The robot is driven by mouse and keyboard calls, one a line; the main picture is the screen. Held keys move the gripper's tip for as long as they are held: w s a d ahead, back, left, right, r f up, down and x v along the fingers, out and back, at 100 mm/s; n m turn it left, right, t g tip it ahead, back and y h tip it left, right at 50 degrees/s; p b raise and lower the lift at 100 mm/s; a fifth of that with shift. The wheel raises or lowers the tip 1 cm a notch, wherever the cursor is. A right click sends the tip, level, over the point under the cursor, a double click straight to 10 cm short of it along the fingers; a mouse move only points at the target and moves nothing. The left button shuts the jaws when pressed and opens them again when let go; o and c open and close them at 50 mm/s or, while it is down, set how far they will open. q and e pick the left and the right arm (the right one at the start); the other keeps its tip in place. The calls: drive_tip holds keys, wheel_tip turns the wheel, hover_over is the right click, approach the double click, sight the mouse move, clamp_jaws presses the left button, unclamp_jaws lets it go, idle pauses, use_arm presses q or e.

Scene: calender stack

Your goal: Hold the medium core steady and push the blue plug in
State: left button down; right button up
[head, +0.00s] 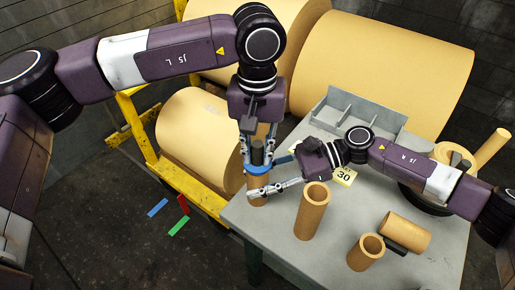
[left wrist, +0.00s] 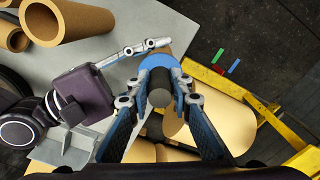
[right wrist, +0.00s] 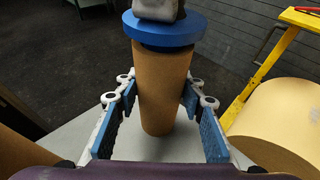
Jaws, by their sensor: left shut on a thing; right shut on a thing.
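The medium core (head: 257,194) is a brown cardboard tube standing upright near the left edge of the grey table. It fills the middle of the right wrist view (right wrist: 160,95). The plug's dark grey knob (left wrist: 160,88) shows in the left wrist view. My left gripper (head: 257,158) comes from above and is shut on the plug's knob. My right gripper (right wrist: 160,95) is shut around the core's side below the flange. The plug's lower part is hidden inside the core.
On the table (head: 290,262) stand a taller core (head: 305,222) and a short core (head: 358,261), with another core (head: 405,230) lying beside them. A grey divided tray (head: 345,118) is behind my right arm. Large tan rolls (head: 385,55) and a yellow frame (head: 135,125) are behind.

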use_arm(q)
drive_tip(key=shift+f, duration=0.55)
drive_tip(key=c, duration=1.3)
unclamp_jaws()
drive_tip(key=shift+r, duration=3.5)
